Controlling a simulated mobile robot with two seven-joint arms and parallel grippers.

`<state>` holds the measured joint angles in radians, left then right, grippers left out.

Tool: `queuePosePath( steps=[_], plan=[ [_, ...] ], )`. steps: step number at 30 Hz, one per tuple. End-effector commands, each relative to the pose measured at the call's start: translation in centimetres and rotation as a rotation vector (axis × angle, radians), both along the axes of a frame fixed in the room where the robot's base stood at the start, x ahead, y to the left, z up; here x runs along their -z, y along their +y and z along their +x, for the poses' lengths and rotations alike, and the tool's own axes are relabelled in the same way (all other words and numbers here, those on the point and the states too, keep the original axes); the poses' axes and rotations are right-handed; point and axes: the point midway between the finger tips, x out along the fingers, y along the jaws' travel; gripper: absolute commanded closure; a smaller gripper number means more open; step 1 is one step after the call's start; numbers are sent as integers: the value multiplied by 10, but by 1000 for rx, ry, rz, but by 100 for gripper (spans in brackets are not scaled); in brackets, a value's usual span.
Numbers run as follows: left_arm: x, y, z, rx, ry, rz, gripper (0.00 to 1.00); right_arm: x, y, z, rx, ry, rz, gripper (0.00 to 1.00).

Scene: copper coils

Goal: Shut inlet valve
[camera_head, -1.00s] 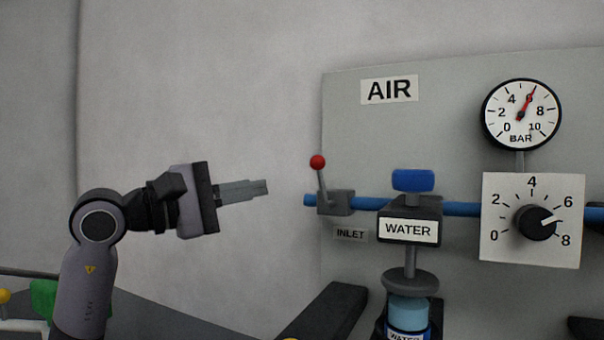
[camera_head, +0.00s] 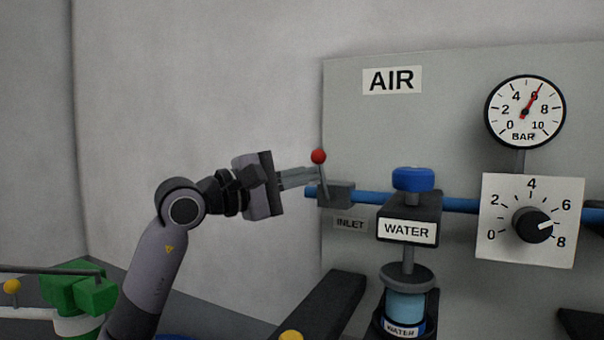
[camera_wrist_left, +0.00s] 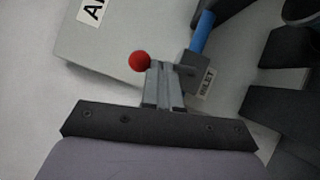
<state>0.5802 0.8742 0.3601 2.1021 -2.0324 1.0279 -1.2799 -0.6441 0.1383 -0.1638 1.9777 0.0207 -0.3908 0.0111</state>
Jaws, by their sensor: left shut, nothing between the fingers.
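The inlet valve has a grey lever with a red ball (camera_head: 318,157) on a dark grey body (camera_head: 336,194), at the left end of the blue pipe. The lever stands nearly upright, leaning slightly left. An INLET label (camera_head: 350,224) is below it. My left gripper (camera_head: 314,175) is shut and empty, its fingertips at the lever just below the ball; I cannot tell whether they touch. In the left wrist view the red ball (camera_wrist_left: 139,61) shows at the left of the fingertips (camera_wrist_left: 164,66). My right gripper is not in view.
The grey AIR panel (camera_head: 450,80) carries a gauge (camera_head: 525,111) reading about 6, a knob (camera_head: 532,225) and a blue-capped WATER unit (camera_head: 408,230). A green object (camera_head: 80,288) stands at lower left.

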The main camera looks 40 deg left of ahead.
Motion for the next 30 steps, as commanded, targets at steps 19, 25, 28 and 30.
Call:
queuePosePath(
  steps=[19, 25, 28, 30],
  plan=[
    [-8, -11, 11, -5, 70, 231, 100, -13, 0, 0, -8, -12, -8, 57],
    [-7, -12, 12, -2, 74, 243, 100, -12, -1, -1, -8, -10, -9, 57],
    [-7, -13, 12, -2, 74, 242, 100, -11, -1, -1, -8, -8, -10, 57],
    [-7, -13, 12, -2, 74, 241, 100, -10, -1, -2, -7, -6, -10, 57]
  ],
)
